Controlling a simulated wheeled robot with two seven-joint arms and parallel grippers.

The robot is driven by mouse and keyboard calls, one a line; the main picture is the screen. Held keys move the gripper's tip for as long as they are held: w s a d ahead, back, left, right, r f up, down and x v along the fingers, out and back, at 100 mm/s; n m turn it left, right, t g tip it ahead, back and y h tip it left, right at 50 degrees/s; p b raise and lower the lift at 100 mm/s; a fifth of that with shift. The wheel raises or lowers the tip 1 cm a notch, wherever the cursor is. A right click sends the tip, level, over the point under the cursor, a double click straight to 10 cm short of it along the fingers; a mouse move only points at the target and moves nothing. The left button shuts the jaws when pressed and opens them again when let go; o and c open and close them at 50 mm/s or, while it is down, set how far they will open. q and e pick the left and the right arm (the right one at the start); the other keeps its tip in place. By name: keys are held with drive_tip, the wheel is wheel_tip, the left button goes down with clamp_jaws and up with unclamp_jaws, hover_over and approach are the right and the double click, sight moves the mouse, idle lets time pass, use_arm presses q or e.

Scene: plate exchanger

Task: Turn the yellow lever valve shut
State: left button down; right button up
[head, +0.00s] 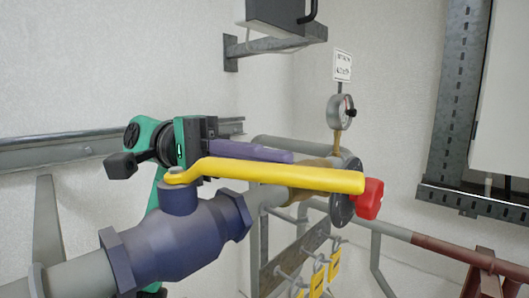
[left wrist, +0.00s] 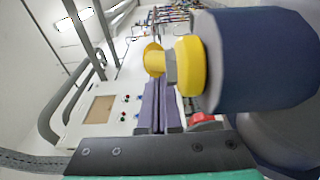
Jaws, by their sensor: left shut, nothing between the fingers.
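The yellow lever (head: 280,175) sits on top of a dark blue valve body (head: 180,240) in the head view. It reaches from its pivot at the left towards the right, roughly along the pipe. My left gripper (head: 290,157) is shut and empty. Its purple-grey fingers lie just behind and above the lever in the picture; whether they touch it I cannot tell. In the left wrist view the shut fingers (left wrist: 158,105) point away from the camera, with the yellow lever's hub (left wrist: 190,65) and the blue valve body (left wrist: 255,60) to their right. My right gripper is not in view.
A red handle (head: 369,198) stands near the lever's far end. A pressure gauge (head: 341,112) rises behind it. Grey pipes (head: 376,258), a wall rail (head: 70,150) and a bracket (head: 275,43) surround the valve. A white panel (left wrist: 100,105) shows in the left wrist view.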

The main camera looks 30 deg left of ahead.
sight(267, 179)
use_arm(q)
drive_tip(key=shift+w, duration=0.15)
drive_tip(key=s+m+g+b, duration=0.1)
drive_tip(key=g, duration=0.1)
drive_tip(key=d+m+g, duration=0.1)
drive_tip(key=g, duration=0.1)
drive_tip(key=s+f+m+g+y+b, duration=0.1)
drive_tip(key=g, duration=0.1)
drive_tip(key=shift+s+d+m+b, duration=0.2)
drive_tip(key=shift+s+m+b, duration=0.1)
drive_tip(key=shift+s+m, duration=0.1)
drive_tip(key=shift+s+d+r, duration=0.1)
drive_tip(key=shift+r, duration=0.1)
drive_tip(key=shift+s+r, duration=0.25)
drive_tip(key=shift+s, duration=0.1)
